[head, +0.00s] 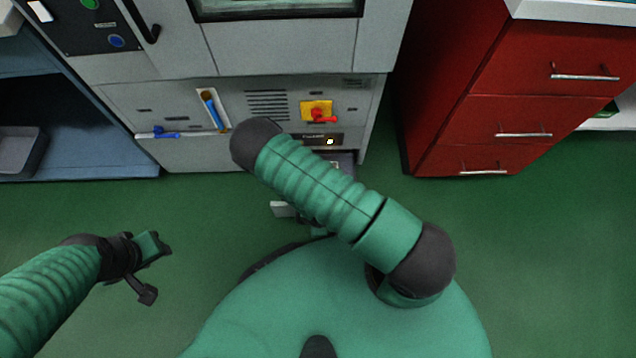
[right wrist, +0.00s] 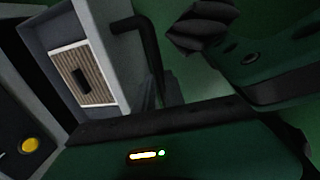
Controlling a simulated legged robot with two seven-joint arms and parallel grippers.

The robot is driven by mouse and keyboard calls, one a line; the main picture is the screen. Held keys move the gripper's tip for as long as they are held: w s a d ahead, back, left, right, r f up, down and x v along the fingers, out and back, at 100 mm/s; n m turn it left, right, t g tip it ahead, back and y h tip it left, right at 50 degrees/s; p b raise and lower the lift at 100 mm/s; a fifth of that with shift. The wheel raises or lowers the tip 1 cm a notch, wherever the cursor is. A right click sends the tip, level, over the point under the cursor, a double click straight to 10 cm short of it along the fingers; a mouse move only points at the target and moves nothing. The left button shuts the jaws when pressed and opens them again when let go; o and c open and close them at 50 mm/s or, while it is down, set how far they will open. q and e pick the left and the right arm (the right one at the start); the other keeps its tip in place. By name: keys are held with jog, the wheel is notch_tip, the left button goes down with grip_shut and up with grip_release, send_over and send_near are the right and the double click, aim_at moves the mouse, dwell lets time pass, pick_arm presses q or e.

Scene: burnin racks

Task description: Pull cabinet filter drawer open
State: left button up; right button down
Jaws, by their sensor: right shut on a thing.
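The grey cabinet (head: 240,130) stands ahead of me in the head view. Its filter drawer stands out from the bottom of the cabinet, mostly hidden under my right arm; a pale piece of it (head: 283,209) shows beside the arm. In the right wrist view the drawer's grey wall (right wrist: 98,28) surrounds a pleated beige filter (right wrist: 85,75), and a black bar handle (right wrist: 150,50) is on its front. My right gripper (right wrist: 160,102) is shut on the handle; the contact is partly hidden. My left gripper (head: 160,268) is open and empty over the floor at left.
A red drawer unit (head: 430,130) stands to the right of the cabinet. A blue shelf (head: 90,165) with a grey bin (head: 20,152) is at left. A red knob on a yellow plate (head: 317,112) sits above the drawer. The green floor at left and right is clear.

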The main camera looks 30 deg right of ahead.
pick_arm(q)
jog(key=shift+a+r, duration=0.15)
jog(key=shift+r, duration=0.2)
pick_arm(e)
jog(key=shift+s+a, duration=0.3)
jog(key=shift+s, duration=0.2)
jog(key=shift+s+a, duration=0.3)
jog(key=shift+s, duration=0.2)
jog(key=c, duration=1.4)
grip_release()
